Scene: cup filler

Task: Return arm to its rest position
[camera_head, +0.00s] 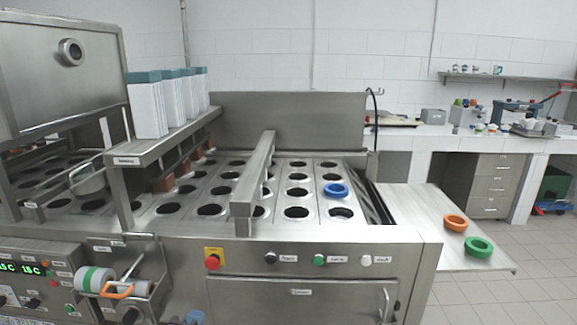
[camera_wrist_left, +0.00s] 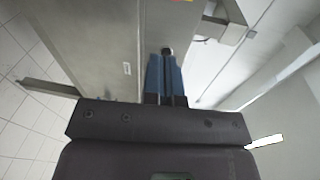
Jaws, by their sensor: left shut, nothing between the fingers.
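My left gripper (camera_wrist_left: 165,62) shows in the left wrist view with its blue fingers together and nothing between them. A steel surface with a small label is behind the fingers. In the head view only the blue tips of my left gripper (camera_head: 195,317) show at the bottom edge, in front of the machine's steel front. The rest of that arm is out of the picture. My right gripper is not in view. The cup filling machine (camera_head: 340,235) has rows of round holes, and a blue ring (camera_head: 336,190) sits at one hole.
An orange ring (camera_head: 455,222) and a green ring (camera_head: 479,247) lie on the side shelf (camera_head: 425,215) at the right. Open floor shows at the lower right.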

